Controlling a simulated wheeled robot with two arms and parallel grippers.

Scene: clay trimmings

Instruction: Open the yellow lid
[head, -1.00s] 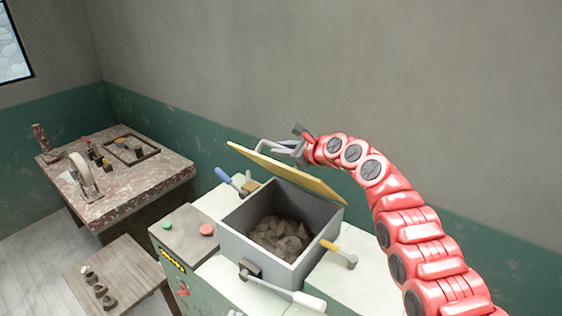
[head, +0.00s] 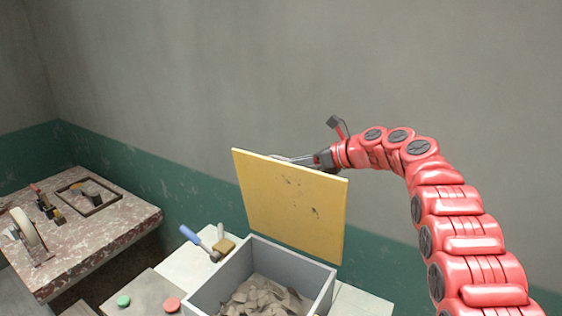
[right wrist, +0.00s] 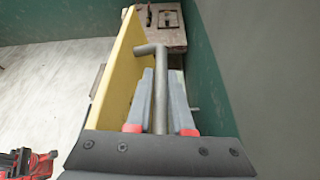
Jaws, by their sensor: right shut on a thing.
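The yellow lid (head: 292,205) stands nearly upright at the back edge of a grey square bin (head: 232,277). The bin is uncovered and holds brown clay trimmings (head: 265,297). My right gripper (head: 318,160) is behind the lid's top edge, partly hidden by it. In the right wrist view my right gripper's fingers (right wrist: 161,105) are shut on a grey metal bar handle (right wrist: 160,75), with the yellow lid (right wrist: 117,65) just to the left. My left gripper is not in view.
A blue-handled tool (head: 198,241) and a tan block (head: 224,245) lie beside the bin. Green (head: 123,301) and red (head: 172,304) buttons are at front left. A worn table (head: 120,222) stands at left. The wall is close behind the lid.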

